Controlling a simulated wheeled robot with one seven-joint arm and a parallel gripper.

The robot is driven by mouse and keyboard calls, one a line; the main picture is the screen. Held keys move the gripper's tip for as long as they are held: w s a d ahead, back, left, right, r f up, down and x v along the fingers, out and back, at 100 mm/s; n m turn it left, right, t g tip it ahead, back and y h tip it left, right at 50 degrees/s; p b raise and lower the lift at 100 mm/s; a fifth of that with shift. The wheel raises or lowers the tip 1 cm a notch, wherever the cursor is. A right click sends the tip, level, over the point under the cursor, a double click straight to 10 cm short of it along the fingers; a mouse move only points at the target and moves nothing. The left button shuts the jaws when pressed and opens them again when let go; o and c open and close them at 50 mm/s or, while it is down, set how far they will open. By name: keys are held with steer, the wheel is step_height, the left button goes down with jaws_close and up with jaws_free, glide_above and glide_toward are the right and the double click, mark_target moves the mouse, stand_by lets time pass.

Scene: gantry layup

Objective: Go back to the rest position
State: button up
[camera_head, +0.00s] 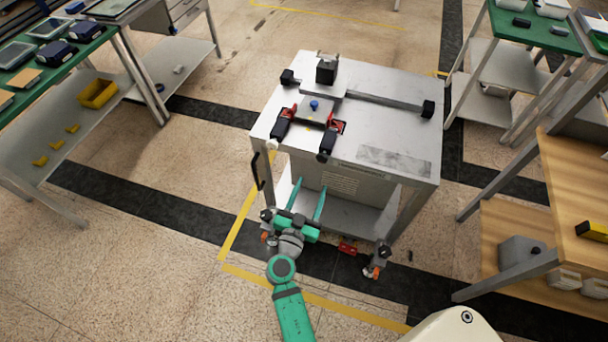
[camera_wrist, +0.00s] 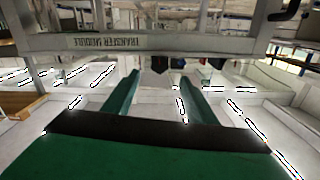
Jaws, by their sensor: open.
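My gripper (camera_head: 308,190) has two long green fingers, spread apart with nothing between them. In the head view it is in front of the near side of a grey metal cart (camera_head: 385,118), below the level of its top. In the wrist view the fingers of my gripper (camera_wrist: 155,90) point forward under a grey edge lettered "TRANSFER MODULE" (camera_wrist: 110,42). Whether the fingers touch the cart cannot be told.
On the cart top are a black block (camera_head: 326,70), a small blue knob (camera_head: 314,105) and red-and-black clamps (camera_head: 282,128). A green-topped bench (camera_head: 75,52) stands left, another bench (camera_head: 540,35) at back right, and a wooden shelf unit (camera_head: 520,240) at right. Open floor lies at left front.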

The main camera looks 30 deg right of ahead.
steer(key=shift+w, duration=0.1)
steer(key=s+a+f+n+t+y, duration=0.1)
steer(key=s+a+f+n+y, duration=0.35)
steer(key=s+a, duration=0.35)
steer(key=s+a+f+n+t+y, duration=0.1)
steer(key=s+a+f+n+y, duration=0.2)
steer(key=s+a+y, duration=0.45)
steer(key=s+a+r+n+t+y, duration=0.1)
steer(key=s+a+r+n, duration=0.3)
steer(key=s+a+r, duration=0.7)
step_height(320, 180, up, 2)
steer(key=shift+s+a+r+t+y, duration=0.15)
steer(key=shift+s+a+t+y, duration=0.2)
steer(key=shift+s, duration=0.8)
